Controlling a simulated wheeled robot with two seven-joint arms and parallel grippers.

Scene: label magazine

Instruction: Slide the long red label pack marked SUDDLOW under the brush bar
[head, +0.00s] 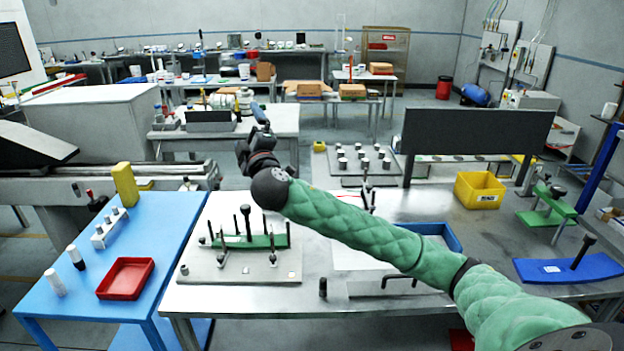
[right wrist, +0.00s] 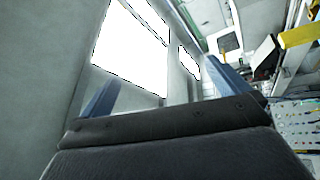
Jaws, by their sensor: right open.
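My right arm crosses the head view from the lower right, and its gripper (head: 259,116) is raised above the back of the metal table. In the right wrist view the two blue fingers of this gripper (right wrist: 162,76) stand wide apart with nothing between them. That view faces a wall with bright panels. I cannot pick out a long red pack marked SUDDLOW, and no such lettering is readable. I cannot make out the brush bar for certain. My arm hides part of the table. My left gripper is not in view.
The metal table (head: 240,299) holds a green fixture (head: 250,242) on a plate, a yellow bin (head: 480,190) and a blue plate (head: 568,268). A dark upright panel (head: 475,132) stands behind. A red tray (head: 126,279) lies on the blue table (head: 165,222) at left.

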